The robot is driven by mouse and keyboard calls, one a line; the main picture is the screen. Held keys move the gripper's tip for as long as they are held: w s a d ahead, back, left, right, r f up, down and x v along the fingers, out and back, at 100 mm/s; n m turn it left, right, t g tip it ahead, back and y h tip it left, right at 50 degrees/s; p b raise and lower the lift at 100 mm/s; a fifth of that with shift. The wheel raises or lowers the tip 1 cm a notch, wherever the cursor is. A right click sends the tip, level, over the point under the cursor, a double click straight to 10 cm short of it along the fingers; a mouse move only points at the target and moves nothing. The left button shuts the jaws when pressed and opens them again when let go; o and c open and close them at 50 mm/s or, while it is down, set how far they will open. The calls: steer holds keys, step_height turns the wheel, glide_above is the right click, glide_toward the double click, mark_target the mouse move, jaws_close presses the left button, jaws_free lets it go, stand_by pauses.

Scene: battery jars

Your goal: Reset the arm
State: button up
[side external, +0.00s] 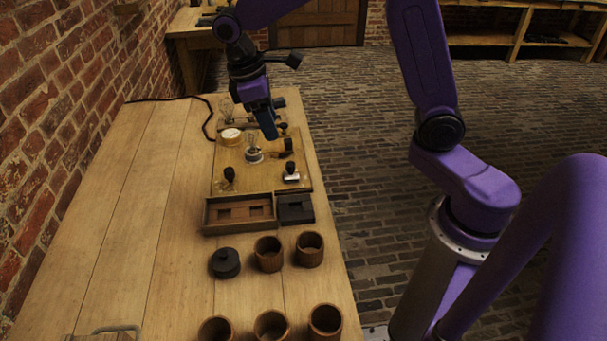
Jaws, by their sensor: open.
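My gripper (266,118) points down over the far part of the wooden board (232,180) on the table. It is open, with no object visible between its fingers. The board carries a bulb in a round socket (254,155), a round cream-coloured piece (231,136) and several dark knobs. My gripper is just above and behind the bulb; the exact height is hard to tell. Part of the board's far end is hidden behind my gripper.
A shallow wooden tray (207,217) and a dark block (295,208) sit at the board's near edge. Several brown jars, such as one (269,254), and a black lid (225,262) stand nearer. A black cable (208,120) runs at the back left. The table's left side is clear.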

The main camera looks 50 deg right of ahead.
steer(key=s+d+n+t+y, duration=0.1)
steer(key=s+n, duration=0.1)
steer(key=s, duration=1)
steer(key=s+d+n+t+y, duration=0.1)
steer(key=s, duration=1.2)
steer(key=shift+s+d+f+n+y, duration=0.25)
steer(key=shift+f+n+y, duration=0.1)
steer(key=shift+n+y, duration=0.05)
